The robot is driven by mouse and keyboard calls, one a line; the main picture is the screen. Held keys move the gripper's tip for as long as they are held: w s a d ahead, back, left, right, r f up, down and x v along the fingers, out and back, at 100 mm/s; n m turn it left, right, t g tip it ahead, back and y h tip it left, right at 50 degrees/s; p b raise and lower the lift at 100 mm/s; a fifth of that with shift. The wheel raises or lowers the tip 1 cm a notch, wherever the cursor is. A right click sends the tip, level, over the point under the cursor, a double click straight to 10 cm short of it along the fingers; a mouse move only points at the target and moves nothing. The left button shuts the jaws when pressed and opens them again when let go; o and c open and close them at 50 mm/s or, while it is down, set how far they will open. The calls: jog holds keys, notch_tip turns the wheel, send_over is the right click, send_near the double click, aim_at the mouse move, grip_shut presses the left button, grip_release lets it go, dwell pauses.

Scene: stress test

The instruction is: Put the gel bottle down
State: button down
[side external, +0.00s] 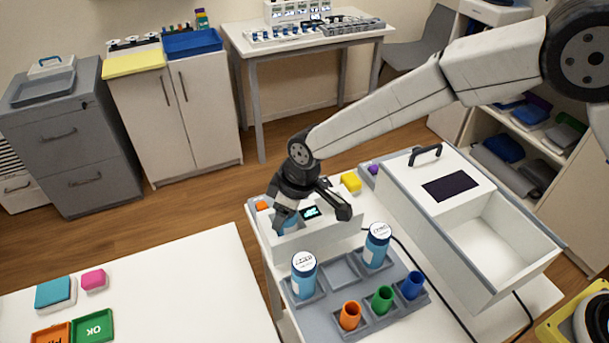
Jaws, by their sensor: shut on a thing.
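My gripper (291,204) is over the white device with a small dark screen (312,212), at the back left of the white cart. It is shut on a blue gel bottle (284,218), which is mostly hidden by the fingers and lower down by the device. I cannot tell whether the bottle touches the device. Two similar blue bottles with white caps stand upright in the grey rack (341,294), one at its left (303,278) and one at its back right (376,248). The square slot (340,269) between them is empty.
Orange (350,316), green (382,300) and blue (412,285) cups stand along the rack's front. A yellow block (351,182) lies behind the device. A white table (180,290) is at left.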

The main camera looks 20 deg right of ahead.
jog(key=shift+r, duration=5.05)
jog(key=shift+s+d+r, duration=0.25)
jog(key=shift+s+r, duration=0.05)
jog(key=shift+s, duration=0.35)
jog(key=s+d, duration=0.6)
jog(key=s, duration=0.5)
jog(key=s+d+r, duration=0.1)
jog(key=s+d, duration=0.5)
jog(key=s, duration=0.5)
jog(key=shift+d+m, duration=0.3)
jog(key=shift+m, duration=0.1)
